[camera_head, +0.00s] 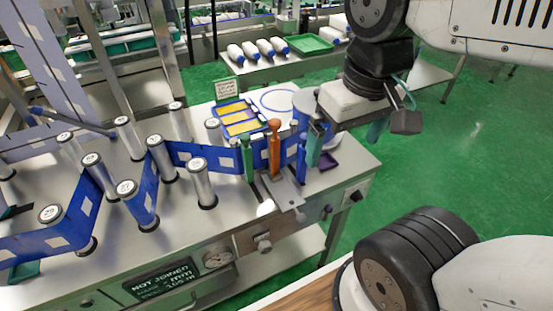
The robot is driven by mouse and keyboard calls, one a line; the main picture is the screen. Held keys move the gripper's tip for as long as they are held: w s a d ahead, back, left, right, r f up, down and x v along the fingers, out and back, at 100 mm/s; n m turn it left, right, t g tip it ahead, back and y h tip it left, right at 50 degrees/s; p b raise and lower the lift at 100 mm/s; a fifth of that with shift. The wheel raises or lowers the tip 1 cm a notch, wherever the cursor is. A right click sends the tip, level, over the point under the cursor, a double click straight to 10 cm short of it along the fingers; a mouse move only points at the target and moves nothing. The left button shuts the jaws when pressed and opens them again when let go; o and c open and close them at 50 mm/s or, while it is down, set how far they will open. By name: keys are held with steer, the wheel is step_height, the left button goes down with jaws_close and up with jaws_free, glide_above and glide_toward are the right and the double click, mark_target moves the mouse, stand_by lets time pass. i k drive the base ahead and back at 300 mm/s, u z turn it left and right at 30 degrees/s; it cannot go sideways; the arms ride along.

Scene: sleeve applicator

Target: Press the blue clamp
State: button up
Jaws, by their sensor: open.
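The blue clamp (301,158) stands upright at the right end of the blue sleeve web (215,160), on the near right part of the machine table. An orange-handled lever (274,150) stands just left of it, and a green clamp (248,158) stands further left. My gripper (347,137) hangs from the upper right, with its teal-tipped fingers spread wide and nothing seen between them. Its left finger appears just right of the blue clamp and overlaps its right side in the picture. I cannot tell whether they touch.
Several numbered metal rollers (199,182) carry the web on the left. A yellow-and-blue panel (239,119) lies behind the clamps. A display (163,281) on the machine front reads "NOT JOINED". Green floor (470,150) is open to the right.

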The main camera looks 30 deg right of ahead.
mark_target(302, 166)
steer(key=u, duration=0.05)
steer(key=k, duration=0.85)
steer(key=z, duration=1.1)
